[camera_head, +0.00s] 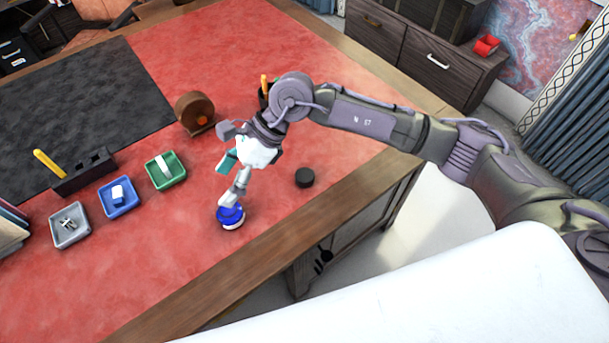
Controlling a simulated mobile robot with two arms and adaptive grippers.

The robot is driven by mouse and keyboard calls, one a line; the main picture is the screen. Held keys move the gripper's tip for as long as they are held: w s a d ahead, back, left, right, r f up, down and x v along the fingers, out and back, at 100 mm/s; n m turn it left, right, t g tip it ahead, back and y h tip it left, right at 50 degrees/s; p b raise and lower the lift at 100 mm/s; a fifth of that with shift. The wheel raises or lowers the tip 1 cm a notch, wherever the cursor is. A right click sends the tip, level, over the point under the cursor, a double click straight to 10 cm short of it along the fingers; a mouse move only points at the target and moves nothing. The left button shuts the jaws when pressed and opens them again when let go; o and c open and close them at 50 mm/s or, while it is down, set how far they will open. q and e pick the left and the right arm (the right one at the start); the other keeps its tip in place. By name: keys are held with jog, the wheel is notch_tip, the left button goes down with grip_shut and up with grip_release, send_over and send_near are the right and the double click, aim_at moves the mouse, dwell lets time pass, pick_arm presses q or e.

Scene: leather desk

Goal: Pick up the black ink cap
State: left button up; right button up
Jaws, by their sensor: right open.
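The black ink cap (304,177) is a small dark round disc lying on the red leather desk top, right of my right gripper. My right gripper (230,203) points down at a round blue object (231,217) with a pale lower edge. Its fingertips are at the top of this blue object and partly cover it; I cannot tell whether they touch it. The gripper is open and apart from the black cap. My left gripper is not in view.
Grey (70,225), blue (119,197) and green (165,170) trays with small items stand at the left. A black holder (83,172) with a yellow pen and a brown round object (194,113) are behind. The desk's wooden edge (220,275) runs near the cap.

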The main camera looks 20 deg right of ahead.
jog(key=w+d+f+h, duration=0.2)
jog(key=w+d+h, duration=0.2)
jog(key=d, duration=0.3)
jog(key=t+h+p, duration=0.2)
jog(key=h, duration=0.3)
send_over(304, 175)
jog(key=shift+n, duration=0.3)
notch_tip(304, 175, down, 8)
jog(key=shift+r, duration=0.15)
notch_tip(304, 175, down, 5)
jog(key=shift+r+p, duration=0.15)
jog(key=shift+p, duration=0.6)
jog(key=shift+f, duration=0.5)
jog(key=c, duration=0.9)
